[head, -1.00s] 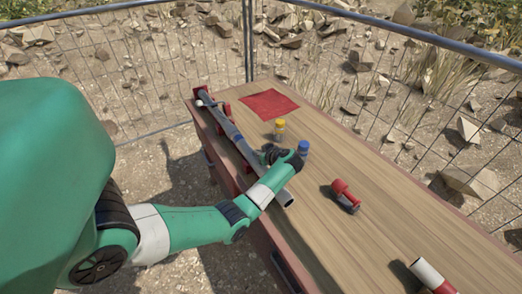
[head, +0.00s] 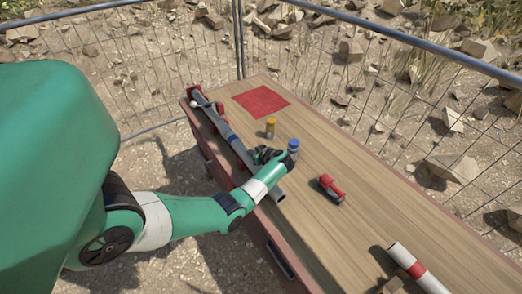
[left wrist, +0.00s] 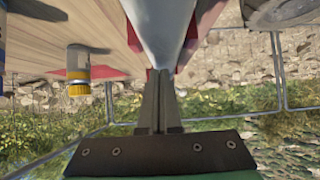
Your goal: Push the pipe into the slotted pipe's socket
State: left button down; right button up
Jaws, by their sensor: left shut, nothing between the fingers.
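A long grey pipe (head: 255,169) lies along the left side of the bench, its open near end towards me. It runs in line with a grey pipe (head: 208,108) at the far end, with a blue band (head: 233,140) between them. I cannot tell how deep the joint is, and no slot can be made out. My left gripper (head: 262,155) is shut and empty, close beside or over the near pipe. In the left wrist view the shut fingertips (left wrist: 159,72) point at the grey pipe (left wrist: 160,25); contact is unclear. My right gripper is out of view.
A red mat (head: 261,102), a yellow-capped bottle (head: 270,128) and a blue-capped bottle (head: 293,147) stand on the bench. A red tool (head: 332,188) and a white pipe with a red band (head: 408,260) lie to the right. Mesh fence (head: 350,75) surrounds the bench.

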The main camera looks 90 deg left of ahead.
pick_arm(q)
jog(key=shift+a+r, duration=0.1)
jog(key=shift+r, duration=0.05)
jog(key=r+p, duration=0.1)
jog(key=p, duration=0.1)
jog(key=shift+d+p, duration=0.2)
jog(key=shift+p, duration=0.15)
jog(key=w+d, duration=0.2)
jog(key=d, duration=0.1)
jog(key=w+d, duration=0.2)
jog(key=d, duration=0.2)
jog(key=w+d+p, duration=0.1)
jog(key=w+d, duration=0.1)
jog(key=d, duration=0.1)
jog(key=shift+d+f, duration=0.15)
jog(key=shift+f, duration=0.15)
